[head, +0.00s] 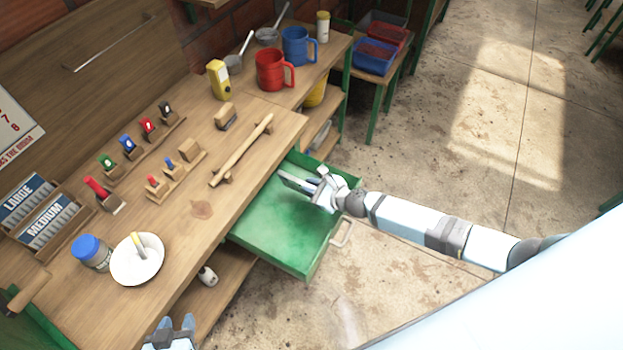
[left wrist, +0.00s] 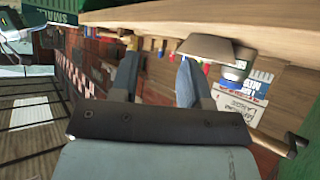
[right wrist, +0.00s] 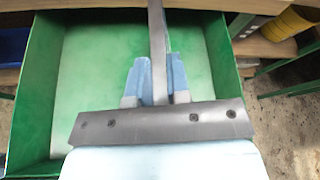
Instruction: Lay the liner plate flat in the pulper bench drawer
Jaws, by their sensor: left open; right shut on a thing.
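The green bench drawer (head: 280,235) is pulled out below the bench top, and its floor looks bare. My right gripper (head: 318,190) is over the drawer's far part. It is shut on the grey liner plate (head: 296,183), which appears thin and edge-on between the fingers. In the right wrist view the plate (right wrist: 157,40) stands on edge between the blue fingertips, over the drawer (right wrist: 85,75). I cannot tell whether the plate touches the drawer. My left gripper (head: 176,326) is open and empty at the bench's front edge; its spread fingers show in the left wrist view (left wrist: 155,78).
The bench top (head: 235,130) carries a wooden rod (head: 241,152), a white bowl (head: 137,262), a blue-lidded jar (head: 91,252), a red mug (head: 272,70) and a blue mug (head: 297,46). The drawer handle (head: 341,234) sticks out in front. Open floor lies to the right.

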